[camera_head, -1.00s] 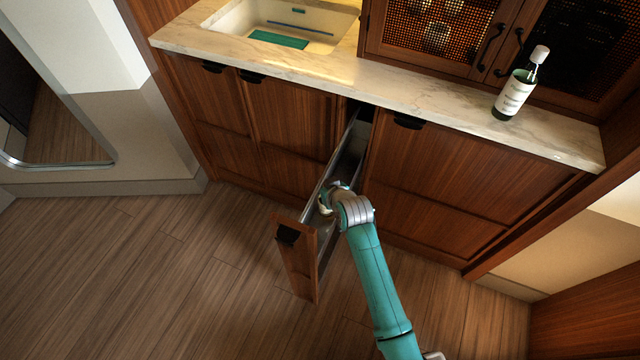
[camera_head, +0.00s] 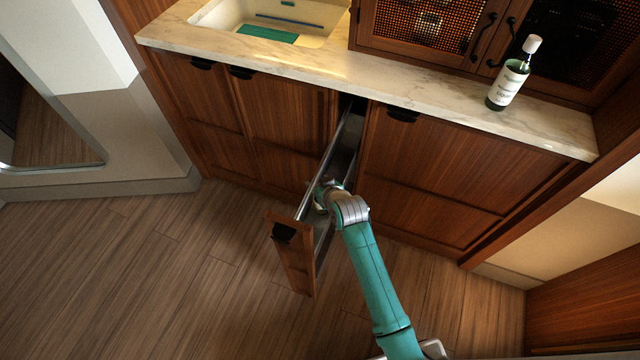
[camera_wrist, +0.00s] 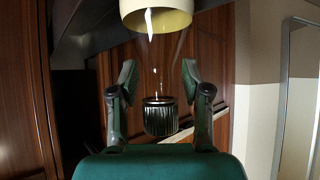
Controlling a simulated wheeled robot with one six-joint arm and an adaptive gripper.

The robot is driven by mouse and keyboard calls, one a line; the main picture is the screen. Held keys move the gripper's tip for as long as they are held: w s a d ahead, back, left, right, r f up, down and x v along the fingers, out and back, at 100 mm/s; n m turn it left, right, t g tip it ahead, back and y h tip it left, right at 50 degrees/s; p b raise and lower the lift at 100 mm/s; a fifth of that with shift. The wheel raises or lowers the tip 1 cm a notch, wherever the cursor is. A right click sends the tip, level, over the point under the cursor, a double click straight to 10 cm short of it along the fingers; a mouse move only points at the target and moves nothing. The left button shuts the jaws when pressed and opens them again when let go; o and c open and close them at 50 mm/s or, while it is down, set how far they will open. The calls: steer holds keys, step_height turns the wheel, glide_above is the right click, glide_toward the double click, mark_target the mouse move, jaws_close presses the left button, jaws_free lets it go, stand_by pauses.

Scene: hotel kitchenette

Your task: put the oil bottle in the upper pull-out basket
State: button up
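The tall, narrow pull-out basket (camera_head: 348,137) stands drawn out from the lower cabinet, its wooden front (camera_head: 295,265) facing the room. My gripper (camera_head: 323,192) is at its upper part, near the front half. In the wrist view my gripper (camera_wrist: 160,78) is open, with its two fingers apart. Between them is a clear glass bottle (camera_wrist: 158,18) with a cream label and a dark ribbed cap; it looks like the oil bottle. Gaps show between fingers and glass. My arm hides the bottle in the head view, so I cannot tell what it rests on.
A green bottle (camera_head: 508,85) with a white label and white cap stands on the marble counter (camera_head: 420,92) at the right. A sink (camera_head: 310,30) is at the back left. Closed cabinet doors flank the basket. The floor (camera_head: 150,270) to the left is clear.

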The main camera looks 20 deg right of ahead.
steer(key=v, duration=1.2)
steer(key=shift+s+d, duration=0.1)
steer(key=s+d+m+t+h, duration=0.1)
steer(key=s+d+t, duration=0.15)
steer(key=s, duration=1.95)
steer(key=s+r+t, duration=0.2)
steer(key=s+r, duration=1)
steer(key=s, duration=0.4)
steer(key=shift+s+d+m+h, duration=0.3)
steer(key=shift+s+d+m, duration=0.1)
steer(key=shift+d, duration=0.1)
